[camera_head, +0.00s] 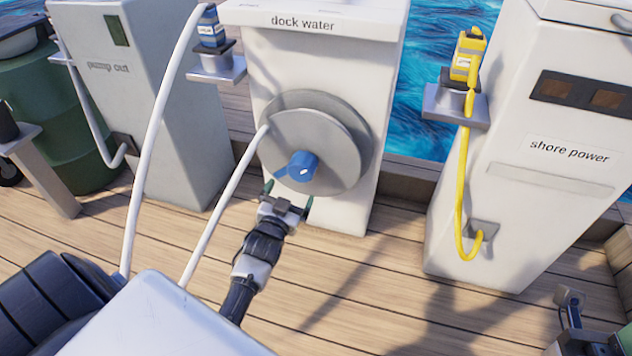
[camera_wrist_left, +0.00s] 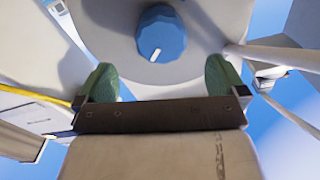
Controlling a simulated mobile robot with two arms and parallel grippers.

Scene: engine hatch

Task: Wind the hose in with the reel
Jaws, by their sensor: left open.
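The grey hose reel (camera_head: 335,140) is mounted on the front of the white dock water cabinet (camera_head: 330,60). A blue knob (camera_head: 303,166) sticks out of its lower part and also shows in the left wrist view (camera_wrist_left: 161,34). The white hose (camera_head: 215,225) leaves the reel's left side and runs down behind my body. Another white stretch rises to the blue nozzle (camera_head: 210,28), which sits in a holder on the cabinet's left. My left gripper (camera_head: 288,194) is open and empty, just below the knob and apart from it.
The pump out cabinet (camera_head: 145,100) stands at left, near a green barrel (camera_head: 60,115). The shore power cabinet (camera_head: 540,150) stands at right with a yellow cable (camera_head: 462,190). Wooden deck (camera_head: 360,285) between them is clear.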

